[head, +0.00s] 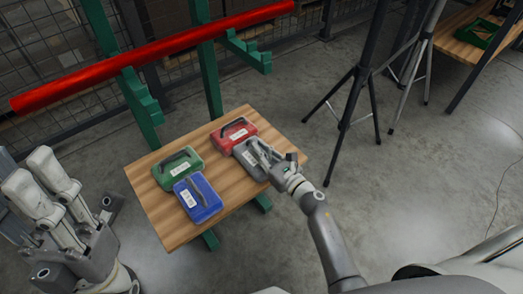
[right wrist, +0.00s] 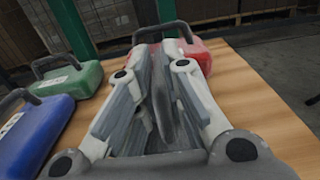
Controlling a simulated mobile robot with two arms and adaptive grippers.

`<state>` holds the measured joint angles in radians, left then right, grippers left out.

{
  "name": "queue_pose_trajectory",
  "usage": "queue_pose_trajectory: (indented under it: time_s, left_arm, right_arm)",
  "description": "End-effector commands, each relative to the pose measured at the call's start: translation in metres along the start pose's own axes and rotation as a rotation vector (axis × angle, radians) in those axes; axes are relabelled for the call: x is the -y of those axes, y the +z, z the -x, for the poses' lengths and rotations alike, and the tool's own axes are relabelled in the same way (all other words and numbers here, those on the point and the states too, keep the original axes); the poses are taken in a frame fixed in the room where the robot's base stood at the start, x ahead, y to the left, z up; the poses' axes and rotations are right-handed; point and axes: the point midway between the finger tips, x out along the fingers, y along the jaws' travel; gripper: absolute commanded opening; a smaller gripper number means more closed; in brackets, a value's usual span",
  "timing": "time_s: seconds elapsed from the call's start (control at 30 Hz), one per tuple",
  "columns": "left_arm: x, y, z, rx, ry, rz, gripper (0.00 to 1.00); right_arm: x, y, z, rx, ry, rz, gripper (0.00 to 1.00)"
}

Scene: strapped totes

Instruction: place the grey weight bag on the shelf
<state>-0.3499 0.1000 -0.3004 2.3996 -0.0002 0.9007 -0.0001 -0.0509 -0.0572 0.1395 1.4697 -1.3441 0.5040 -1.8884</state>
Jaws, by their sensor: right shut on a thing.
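The grey weight bag (head: 244,157) lies on the small wooden table, at its right side, close against the red bag. My right gripper (head: 263,155) is over it with its fingers shut on its dark handle, which also shows between the fingers in the right wrist view (right wrist: 160,100). The gripper covers part of the bag in the head view, and most of it in the right wrist view. My left gripper (head: 38,178) is at the far left, away from the table; its two fingers lie side by side and I cannot tell their opening.
Red (head: 232,136), green (head: 178,169) and blue (head: 197,198) bags share the wooden table (head: 160,222). A green rack (head: 208,75) with a red bar (head: 150,52) stands behind. A black tripod stand (head: 345,130) is to the right. Floor between is clear.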

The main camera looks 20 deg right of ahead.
Motion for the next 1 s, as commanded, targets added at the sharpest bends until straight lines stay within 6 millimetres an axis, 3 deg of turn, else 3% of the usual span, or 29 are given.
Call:
queue_pose_trajectory:
  time_s: [0.07, 0.1, 0.27, 0.67, 1.0]
  left_arm:
    - [0.0, 0.001, 0.003, 0.0, 0.001, 0.0, 0.33]
    - [0.0, 0.001, 0.002, -0.002, 0.002, 0.0, 0.33]
    - [0.0, 0.001, 0.0, -0.005, 0.003, 0.0, 0.33]
    - [0.0, -0.001, -0.004, -0.006, 0.003, 0.0, 0.33]
    - [0.0, -0.002, -0.009, 0.007, -0.002, 0.001, 0.33]
  right_arm:
    - [0.0, 0.001, -0.001, 0.007, 0.001, 0.001, 0.0]
    - [0.0, -0.003, 0.0, 0.0, 0.0, 0.0, 0.13]
    - [0.0, -0.002, 0.0, 0.0, 0.0, 0.0, 0.32]
    - [0.0, 0.002, 0.001, -0.001, 0.0, 0.0, 0.32]
    - [0.0, 0.0, 0.068, -0.004, -0.001, 0.0, 0.32]
